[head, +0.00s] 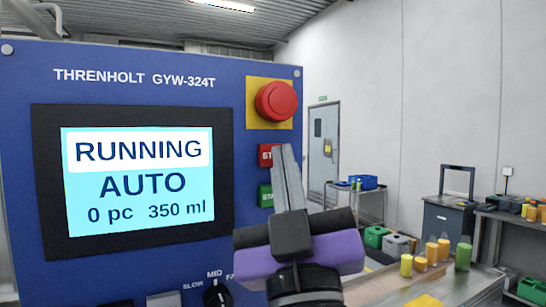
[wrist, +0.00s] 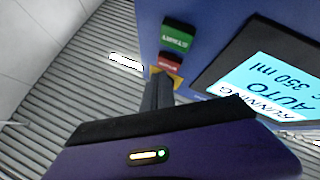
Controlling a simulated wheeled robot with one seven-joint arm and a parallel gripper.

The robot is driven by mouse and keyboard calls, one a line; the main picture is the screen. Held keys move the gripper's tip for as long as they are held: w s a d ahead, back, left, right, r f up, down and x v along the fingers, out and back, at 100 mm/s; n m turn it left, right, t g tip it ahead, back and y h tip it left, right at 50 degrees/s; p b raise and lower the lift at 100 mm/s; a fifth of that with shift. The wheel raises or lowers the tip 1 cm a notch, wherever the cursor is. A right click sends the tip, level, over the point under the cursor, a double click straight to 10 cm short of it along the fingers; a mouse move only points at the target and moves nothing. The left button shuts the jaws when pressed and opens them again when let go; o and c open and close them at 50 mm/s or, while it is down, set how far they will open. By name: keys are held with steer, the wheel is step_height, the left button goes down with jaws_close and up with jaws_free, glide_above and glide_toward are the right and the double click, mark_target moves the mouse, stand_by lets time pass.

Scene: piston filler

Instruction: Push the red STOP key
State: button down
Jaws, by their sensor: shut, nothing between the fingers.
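The red STOP key (head: 265,157) is on the blue panel, below the big red mushroom button and above the green START key (head: 264,196). In the head view my gripper's finger covers its right part. My gripper (head: 286,150) is shut and empty, its tip over the right edge of the STOP key in the picture. In the wrist view the STOP key (wrist: 169,63) lies just beyond the fingertips (wrist: 161,80), with the green key (wrist: 178,40) next to it. I cannot tell whether the tip touches the key. The screen (head: 140,180) reads RUNNING, AUTO, 0 pc, 350 ml.
The red mushroom button (head: 276,101) on its yellow plate sits close above the fingertip. A speed knob (head: 217,296) is at the panel's bottom. Yellow, orange and green containers (head: 463,257) stand on a surface at right. The space right of the panel is open.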

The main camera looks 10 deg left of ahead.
steer(key=shift+w+a, duration=0.35)
steer(key=shift+w, duration=0.15)
stand_by(0.8)
steer(key=shift+s, duration=0.1)
steer(key=shift+s+d, duration=0.45)
steer(key=shift+s, duration=0.1)
steer(key=shift+s, duration=0.1)
steer(key=shift+s+d+p, duration=0.25)
steer(key=shift+s+d, duration=0.45)
steer(key=shift+s, duration=0.3)
steer(key=shift+s+d+p, duration=0.2)
steer(key=shift+s+d, duration=0.5)
steer(key=shift+s, duration=0.3)
